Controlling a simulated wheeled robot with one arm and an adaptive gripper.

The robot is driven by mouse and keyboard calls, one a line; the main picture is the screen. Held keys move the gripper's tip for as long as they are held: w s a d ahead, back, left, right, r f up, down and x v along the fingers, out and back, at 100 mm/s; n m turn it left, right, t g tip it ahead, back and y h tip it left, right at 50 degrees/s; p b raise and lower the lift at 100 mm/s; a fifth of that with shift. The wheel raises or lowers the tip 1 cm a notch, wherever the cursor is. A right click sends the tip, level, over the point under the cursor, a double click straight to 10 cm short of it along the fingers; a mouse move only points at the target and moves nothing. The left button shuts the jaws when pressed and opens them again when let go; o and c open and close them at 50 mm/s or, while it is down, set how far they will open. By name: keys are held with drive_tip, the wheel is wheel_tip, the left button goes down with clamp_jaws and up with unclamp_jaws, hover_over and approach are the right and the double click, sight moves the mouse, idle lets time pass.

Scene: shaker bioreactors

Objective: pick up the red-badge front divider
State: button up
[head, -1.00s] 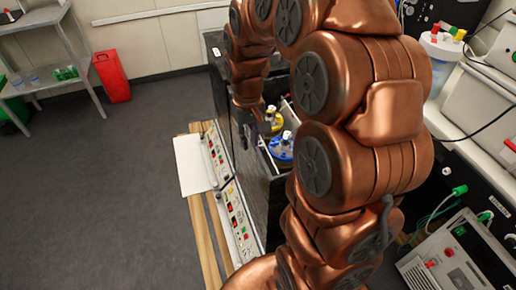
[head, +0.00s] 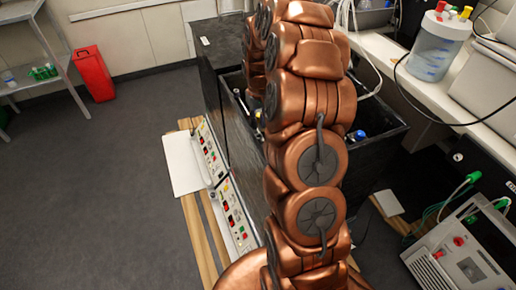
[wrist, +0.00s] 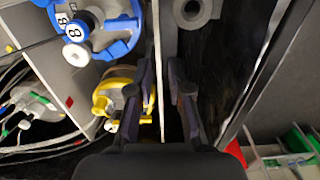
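In the wrist view my gripper (wrist: 164,68) points down into the dark shaker box, its two fingers apart. A thin pale divider (wrist: 157,30), seen edge-on, runs between the fingers, closer to the left one. A gap shows on its right side, and its lower part is hidden. No badge shows on this edge. A small red mark shows on a grey panel (wrist: 40,76) at the left; I cannot tell whether it belongs to the same divider. In the head view my arm hides the gripper and the divider.
A blue-capped vessel (wrist: 100,28) and a yellow-capped vessel (wrist: 116,92) stand left of the fingers. A grey ring-shaped part (wrist: 193,10) is at upper right. The black box (head: 385,139) has high walls. A red bin (head: 94,75) stands on open floor.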

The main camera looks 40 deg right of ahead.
wheel_tip(320, 180, down, 7)
drive_tip(key=shift+d+r+p, duration=0.15)
drive_tip(key=shift+r+p, duration=0.05)
drive_tip(key=shift+p, duration=0.65)
drive_tip(key=shift+c, duration=0.4)
clamp_jaws()
